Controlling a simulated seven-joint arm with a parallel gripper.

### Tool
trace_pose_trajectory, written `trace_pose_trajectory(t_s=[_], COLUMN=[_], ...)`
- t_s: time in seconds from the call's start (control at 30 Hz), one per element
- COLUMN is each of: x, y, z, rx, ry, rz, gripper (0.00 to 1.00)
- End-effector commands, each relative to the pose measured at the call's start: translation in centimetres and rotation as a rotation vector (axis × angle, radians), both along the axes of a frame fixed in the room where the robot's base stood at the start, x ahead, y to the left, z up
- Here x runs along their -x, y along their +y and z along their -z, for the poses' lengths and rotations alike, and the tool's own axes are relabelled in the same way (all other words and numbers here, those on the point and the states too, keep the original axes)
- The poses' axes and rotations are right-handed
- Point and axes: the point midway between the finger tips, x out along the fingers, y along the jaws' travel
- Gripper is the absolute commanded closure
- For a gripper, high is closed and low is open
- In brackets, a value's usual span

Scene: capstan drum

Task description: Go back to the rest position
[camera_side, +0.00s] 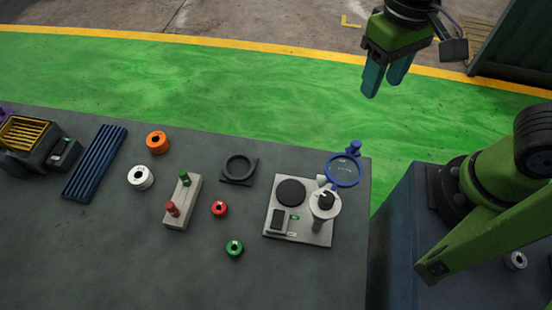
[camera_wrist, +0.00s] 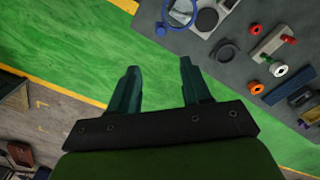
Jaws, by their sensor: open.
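My gripper (camera_side: 384,76) is at the upper right of the side view, raised over the green floor beyond the table. Its two teal fingers are apart with nothing between them. The wrist view shows the same open fingers (camera_wrist: 160,90) over bare green floor. The grey capstan plate (camera_side: 304,238) lies near the table's right end, with a black disc (camera_side: 291,192), a post with a white drum (camera_side: 327,207) and a blue ring (camera_side: 344,171). My gripper is well apart from all of these.
On the table (camera_side: 75,250) are an orange spool (camera_side: 157,142), a white spool (camera_side: 141,177), a red ring (camera_side: 219,208), a green ring (camera_side: 234,248), a peg block (camera_side: 182,205), a black round holder (camera_side: 239,168) and a blue ribbed rack (camera_side: 94,163). Free space surrounds my gripper.

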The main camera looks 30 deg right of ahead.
Motion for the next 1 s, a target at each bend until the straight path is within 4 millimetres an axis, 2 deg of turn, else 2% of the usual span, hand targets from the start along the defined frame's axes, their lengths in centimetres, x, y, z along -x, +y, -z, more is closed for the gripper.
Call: trace_pose_trajectory(t_s=[0.23,0.33,0.53,0.73,0.83,1.0], x=[-0.3,-0.3,-1.1,-1.0,-0.7,-0.8], y=[0.2,0.1,-3.6,-7.9,-9.2,-9.6], z=[0.2,0.2,-2.0,-4.3,-4.9,-5.1], rx=[-0.013,-0.08,-0.231,-0.278,-0.275,-0.269], ry=[-0.018,-0.077,-0.327,-0.55,-0.591,-0.601], rz=[-0.031,-0.059,0.054,0.222,0.275,0.294], gripper=[0.52,0.52,0.52,0.52,0.52,0.52])
